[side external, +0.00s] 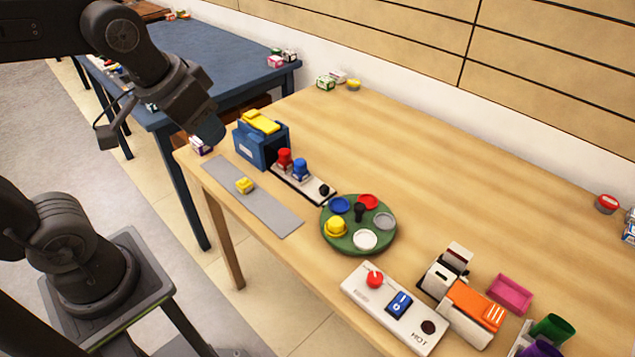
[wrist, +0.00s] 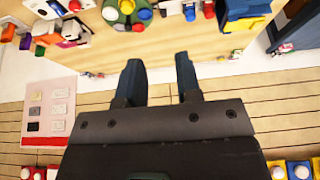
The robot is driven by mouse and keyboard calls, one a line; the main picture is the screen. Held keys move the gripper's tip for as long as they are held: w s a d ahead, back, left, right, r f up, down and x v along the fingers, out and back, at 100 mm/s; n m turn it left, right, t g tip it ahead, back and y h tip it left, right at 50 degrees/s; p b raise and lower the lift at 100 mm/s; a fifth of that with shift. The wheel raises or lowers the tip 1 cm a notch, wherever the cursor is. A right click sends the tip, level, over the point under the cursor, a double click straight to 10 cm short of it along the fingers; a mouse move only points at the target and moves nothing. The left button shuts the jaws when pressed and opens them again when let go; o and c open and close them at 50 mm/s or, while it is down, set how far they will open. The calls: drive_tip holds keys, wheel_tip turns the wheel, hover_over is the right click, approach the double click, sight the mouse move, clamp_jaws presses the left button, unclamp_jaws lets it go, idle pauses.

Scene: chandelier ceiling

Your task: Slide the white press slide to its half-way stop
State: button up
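A small machine with white and black parts (side external: 440,279) and an orange block (side external: 474,302) stands at the front right of the table in the side view. It looks like the press, but I cannot tell which white part is the slide or where it sits along its travel. The orange block also shows at the upper left of the wrist view (wrist: 70,28). My gripper (side external: 210,130) is high above the table's left end, far from this machine. In the wrist view my gripper (wrist: 158,80) is open, with nothing between its fingers.
A white control box (side external: 375,292) with a red knob and blue switch stands beside the machine. A green turntable (side external: 375,240), a blue box (side external: 258,150) and a grey strip (side external: 262,205) lie further left. A pink tray (side external: 511,294) is right. The table's back middle is clear.

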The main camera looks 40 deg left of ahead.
drive_tip(key=w+f+g, duration=0.1)
drive_tip(key=w+g, duration=0.1)
drive_tip(key=w, duration=0.7)
drive_tip(key=g, duration=0.3)
hover_over(324, 186)
wheel_tip(324, 186, down, 15)
wheel_tip(324, 186, down, 13)
drive_tip(key=shift+d+f, duration=0.1)
drive_tip(key=shift+c, duration=0.2)
clamp_jaws()
